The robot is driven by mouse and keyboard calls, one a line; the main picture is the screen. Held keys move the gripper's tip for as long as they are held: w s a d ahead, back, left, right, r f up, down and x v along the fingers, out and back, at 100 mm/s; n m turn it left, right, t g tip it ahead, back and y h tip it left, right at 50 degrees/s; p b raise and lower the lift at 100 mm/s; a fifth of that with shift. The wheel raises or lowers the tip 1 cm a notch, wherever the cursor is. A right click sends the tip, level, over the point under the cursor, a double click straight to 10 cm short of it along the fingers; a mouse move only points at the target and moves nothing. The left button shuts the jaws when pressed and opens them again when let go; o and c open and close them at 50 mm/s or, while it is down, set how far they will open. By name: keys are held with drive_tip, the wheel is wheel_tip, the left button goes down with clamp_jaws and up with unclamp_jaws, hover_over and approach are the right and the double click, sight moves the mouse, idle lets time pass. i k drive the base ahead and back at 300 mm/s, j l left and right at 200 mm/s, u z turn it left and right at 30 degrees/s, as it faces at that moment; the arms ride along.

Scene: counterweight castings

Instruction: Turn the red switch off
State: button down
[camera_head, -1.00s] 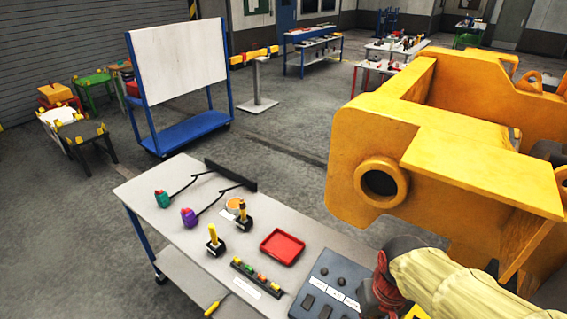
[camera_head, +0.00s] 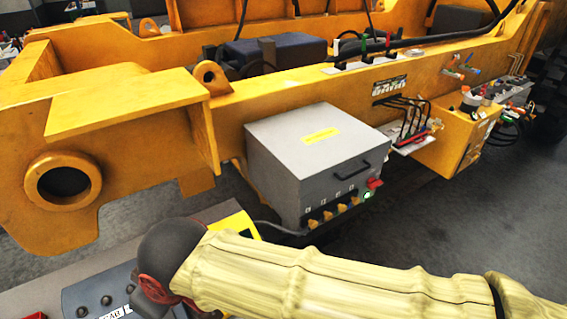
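A red switch (camera_head: 374,184) sticks out at the lower right front corner of a grey box (camera_head: 318,150). A small lit green part (camera_head: 367,196) is just below it. The switch is too small here to tell its position. Several orange-yellow knobs or plugs line the same lower front edge of the box. My arm in its cream sleeve crosses the bottom of the view, below and in front of the box. My gripper does not show in this view.
The grey box is at the side of a large yellow casting (camera_head: 125,100). A black handle (camera_head: 376,166) is on the box front. A yellow box (camera_head: 455,140) with cables is at the right. A grey control panel (camera_head: 100,300) is at lower left. Floor right of the box is clear.

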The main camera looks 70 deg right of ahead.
sight(372, 183)
drive_tip(key=z, duration=3.15)
drive_tip(key=i+l+u, duration=0.15)
drive_tip(key=i+l, duration=0.05)
drive_tip(key=l, duration=0.1)
